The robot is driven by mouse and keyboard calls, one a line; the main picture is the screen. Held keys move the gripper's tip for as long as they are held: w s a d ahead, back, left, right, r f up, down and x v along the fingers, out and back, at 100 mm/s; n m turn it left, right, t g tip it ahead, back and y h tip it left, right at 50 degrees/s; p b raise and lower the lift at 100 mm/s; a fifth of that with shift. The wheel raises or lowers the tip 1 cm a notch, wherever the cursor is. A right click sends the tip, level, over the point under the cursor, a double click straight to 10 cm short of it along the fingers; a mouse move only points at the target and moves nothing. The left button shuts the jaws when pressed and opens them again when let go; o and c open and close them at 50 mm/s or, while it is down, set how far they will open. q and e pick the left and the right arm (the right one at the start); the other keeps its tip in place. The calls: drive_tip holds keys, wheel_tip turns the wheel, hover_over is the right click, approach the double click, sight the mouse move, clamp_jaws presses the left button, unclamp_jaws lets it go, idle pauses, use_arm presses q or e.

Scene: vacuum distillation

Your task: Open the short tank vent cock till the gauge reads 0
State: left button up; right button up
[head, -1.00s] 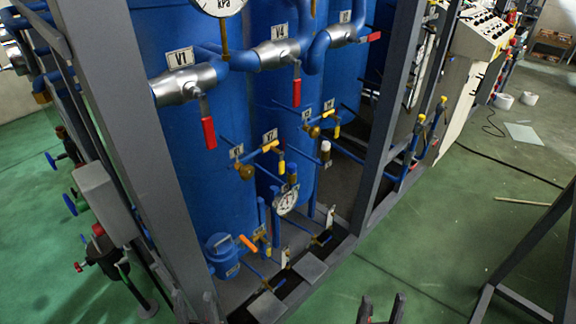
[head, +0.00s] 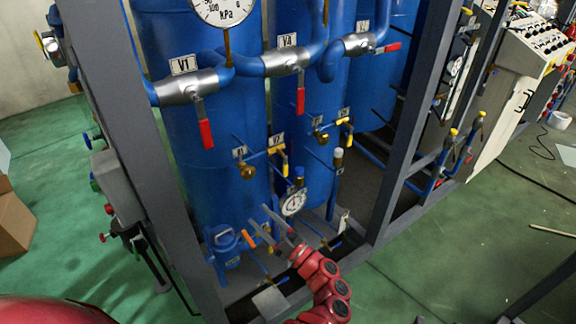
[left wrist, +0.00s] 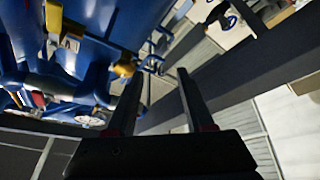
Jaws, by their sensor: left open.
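Blue tanks (head: 195,120) stand in a grey frame in the head view. Brass cocks with yellow handles sit on thin blue pipes at a left one (head: 247,171) and a right one (head: 321,136); their tags are too small to read surely. I cannot tell which is the short tank's vent cock. A small round gauge (head: 293,202) is low between the tanks, its reading unclear. A larger kPa gauge (head: 224,8) is cut off at the top. My left gripper (head: 258,213) is open and empty, low before the tanks, beside an orange handle (head: 248,238). It also shows in the left wrist view (left wrist: 156,72). My right gripper is not seen.
Valves V1 (head: 188,87) and V4 (head: 288,61) with red handles are above. Grey frame posts (head: 412,130) flank the tanks closely. A control panel (head: 530,45) stands at right. Green floor (head: 420,265) is open in front.

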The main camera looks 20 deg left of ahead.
use_arm(q)
drive_tip(key=w+d+m+h, duration=0.2)
drive_tip(key=w+d, duration=0.2)
drive_tip(key=m+t+h+p, duration=0.3)
drive_tip(key=m+h, duration=0.1)
drive_tip(key=m, duration=0.6)
approach(287, 170)
drive_tip(key=p+x, duration=0.2)
drive_tip(key=x, duration=0.7)
drive_tip(key=shift+w+a, duration=0.15)
drive_tip(key=shift+a, duration=0.25)
drive_tip(key=shift+w+a, duration=0.25)
clamp_jaws()
